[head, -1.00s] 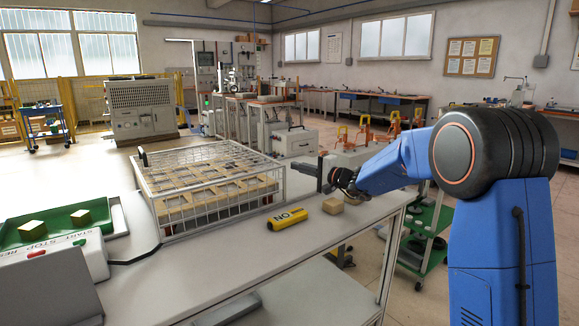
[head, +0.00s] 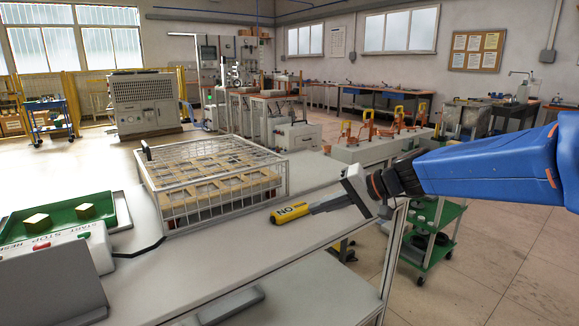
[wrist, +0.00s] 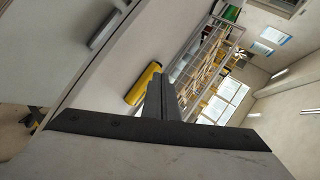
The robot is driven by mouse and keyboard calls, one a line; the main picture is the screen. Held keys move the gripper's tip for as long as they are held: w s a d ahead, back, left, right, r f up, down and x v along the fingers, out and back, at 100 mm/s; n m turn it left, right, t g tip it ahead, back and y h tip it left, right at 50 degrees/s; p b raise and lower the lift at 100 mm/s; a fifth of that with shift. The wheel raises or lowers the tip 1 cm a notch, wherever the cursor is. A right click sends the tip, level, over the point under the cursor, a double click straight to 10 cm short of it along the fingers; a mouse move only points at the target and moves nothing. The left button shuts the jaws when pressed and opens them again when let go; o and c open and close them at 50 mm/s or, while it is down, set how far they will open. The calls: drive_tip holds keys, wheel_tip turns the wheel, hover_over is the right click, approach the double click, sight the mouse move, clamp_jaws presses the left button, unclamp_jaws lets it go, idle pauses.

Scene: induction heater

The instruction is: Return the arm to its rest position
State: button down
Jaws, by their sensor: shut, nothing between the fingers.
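My arm (head: 490,165) reaches in from the right in the head view. My gripper (head: 314,208) is shut and empty, its fingers pointing left over the grey bench top. In the wrist view the closed fingers (wrist: 156,84) run up from the palm plate. The yellow cylinder marked "NO" (head: 289,213) lies on the bench just beyond the fingertips in the picture; it also shows in the wrist view (wrist: 143,83). Whether the fingertips touch it I cannot tell.
A wire basket (head: 235,200) with light blocks stands on the bench behind the cylinder. A green tray (head: 122,208) and a control box (head: 85,247) are at the left. A green trolley (head: 440,250) stands below my arm. The floor at the right is clear.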

drive_tip(key=s+d+f+h, duration=0.3)
drive_tip(key=s+d+f, duration=0.1)
drive_tip(key=s+d, duration=0.3)
drive_tip(key=s+d+f+n+h, duration=0.1)
drive_tip(key=s+d+f+h, duration=0.3)
drive_tip(key=s+d, duration=0.3)
drive_tip(key=s+d+f+h, duration=0.3)
drive_tip(key=s+d, duration=0.4)
drive_tip(key=s, duration=0.7)
drive_tip(key=shift+s+f+n+h, duration=0.3)
drive_tip(key=shift+f+n, duration=0.1)
drive_tip(key=shift+f, duration=0.15)
